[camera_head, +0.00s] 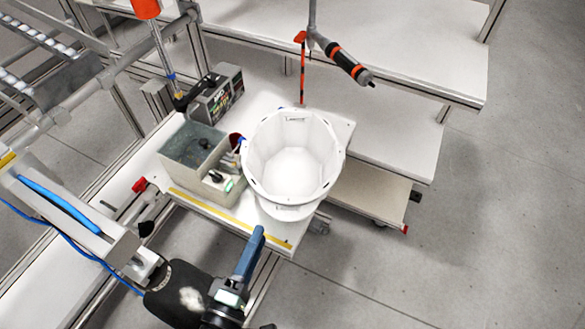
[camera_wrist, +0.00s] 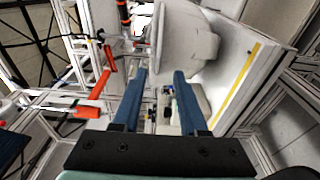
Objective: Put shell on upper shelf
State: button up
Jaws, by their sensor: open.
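The white helmet shell (camera_head: 290,155) sits open side up on a white worktable (camera_head: 225,215), by its right end. In the wrist view the shell (camera_wrist: 190,45) is ahead of the fingertips. My gripper (camera_head: 258,235) is at the table's near edge, just below the shell in the head view. Its two blue fingers (camera_wrist: 160,74) are apart with nothing held between them. In the head view the fingers overlap, so their gap does not show there. White shelves stand behind the table, an upper one (camera_head: 410,50) above a lower one (camera_head: 395,140).
A grey bin (camera_head: 180,158) with small parts stands left of the shell, with a dark device (camera_head: 215,98) behind it. An orange-and-black tool (camera_head: 348,63) hangs above the shell, in front of the upper shelf. The floor (camera_head: 480,230) at right is clear.

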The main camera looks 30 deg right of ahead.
aim_at(270, 215)
jog(key=x, duration=0.1)
jog(key=p+x, duration=0.1)
jog(key=x, duration=0.1)
jog(key=p+x, duration=0.1)
jog(key=shift+d+r, duration=0.3)
jog(key=shift+w+d+f, duration=0.15)
jog(key=shift+w+d, duration=0.2)
jog(key=shift+w, duration=0.05)
grip_shut()
dwell(0.8)
